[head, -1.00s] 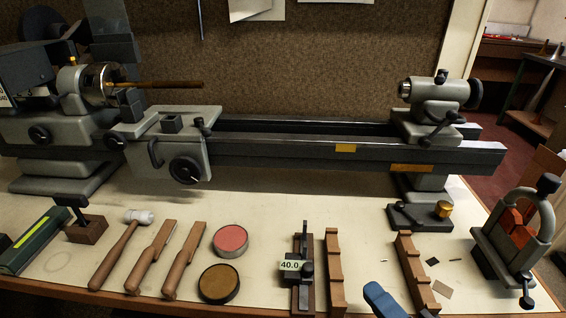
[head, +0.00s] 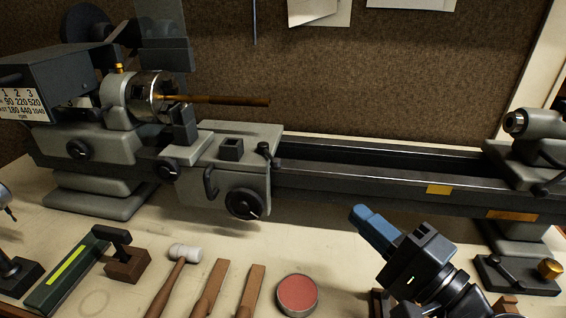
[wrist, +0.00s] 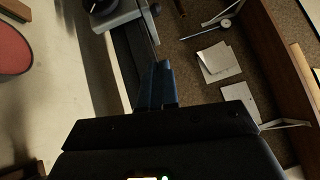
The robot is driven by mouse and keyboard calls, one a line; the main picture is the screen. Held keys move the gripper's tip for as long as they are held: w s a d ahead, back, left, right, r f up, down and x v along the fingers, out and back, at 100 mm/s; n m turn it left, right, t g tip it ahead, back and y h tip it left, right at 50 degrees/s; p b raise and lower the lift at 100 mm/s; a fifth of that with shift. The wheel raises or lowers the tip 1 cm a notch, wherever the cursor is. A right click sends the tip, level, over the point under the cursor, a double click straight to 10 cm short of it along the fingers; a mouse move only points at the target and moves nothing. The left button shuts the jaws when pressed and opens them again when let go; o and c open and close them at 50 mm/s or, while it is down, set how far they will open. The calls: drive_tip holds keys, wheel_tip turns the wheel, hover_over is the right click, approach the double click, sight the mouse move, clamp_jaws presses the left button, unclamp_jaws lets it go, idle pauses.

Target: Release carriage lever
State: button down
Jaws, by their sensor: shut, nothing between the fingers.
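The lathe carriage (head: 236,148) sits on the bed near the headstock. A short black-knobbed lever (head: 266,150) stands at its top right edge, and a dark curved handle (head: 210,185) is on its front, left of the handwheel (head: 245,203). I cannot tell which one is the carriage lever. My gripper (head: 358,212) has blue fingers, shut and empty, in front of the bed, right of the carriage and apart from it. In the wrist view the blue fingers (wrist: 158,66) point toward the bed; part of the carriage (wrist: 125,14) shows at the top.
A brown rod (head: 230,100) sticks out from the chuck (head: 150,97) above the carriage. The tailstock (head: 535,125) is at the right. A red tin (head: 297,294), a mallet (head: 184,254) and wooden tools lie along the bench front. Bench between bed and tools is clear.

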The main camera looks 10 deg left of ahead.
drive_tip(key=shift+a, duration=0.1)
drive_tip(key=p, duration=0.2)
approach(269, 157)
drive_tip(key=w+d, duration=0.3)
drive_tip(key=shift+w+a+r+p, duration=0.15)
drive_tip(key=shift+a+p, duration=0.3)
drive_tip(key=shift+a, duration=0.65)
drive_tip(key=shift+w+a+p, duration=0.1)
drive_tip(key=shift+a+p, duration=0.35)
drive_tip(key=shift+a, duration=0.65)
drive_tip(key=shift+a+t, duration=0.15)
drive_tip(key=shift+t, duration=0.15)
